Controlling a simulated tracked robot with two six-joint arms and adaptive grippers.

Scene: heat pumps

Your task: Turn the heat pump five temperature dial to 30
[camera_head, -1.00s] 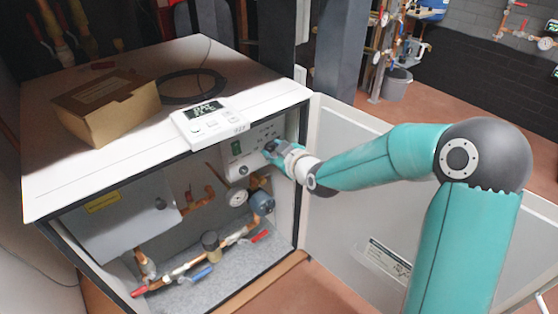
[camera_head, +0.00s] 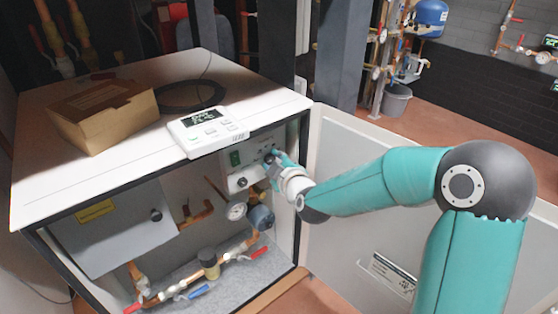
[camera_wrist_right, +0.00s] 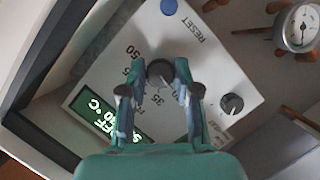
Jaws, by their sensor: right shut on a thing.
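The dark round temperature dial (camera_wrist_right: 160,73) is on the white control panel (camera_wrist_right: 207,67), with printed numbers including 35 and 50 around it, in the right wrist view. My right gripper (camera_head: 274,161) is at the right part of the panel (camera_head: 236,171) inside the open cabinet. Its two fingers are on either side of the dial, shut on it. The dial's pointer and exact setting are hard to read. A lit green display (camera_wrist_right: 97,112) beside the dial is partly hidden by a finger. My left gripper is not in view.
A second knob (camera_wrist_right: 232,104) and a blue reset button (camera_wrist_right: 169,6) are near the dial. A pressure gauge (camera_head: 236,211) and pipes lie below the panel. A cardboard box (camera_head: 103,114) and white controller (camera_head: 207,130) stand on top. The open door (camera_head: 350,160) is right of the cabinet.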

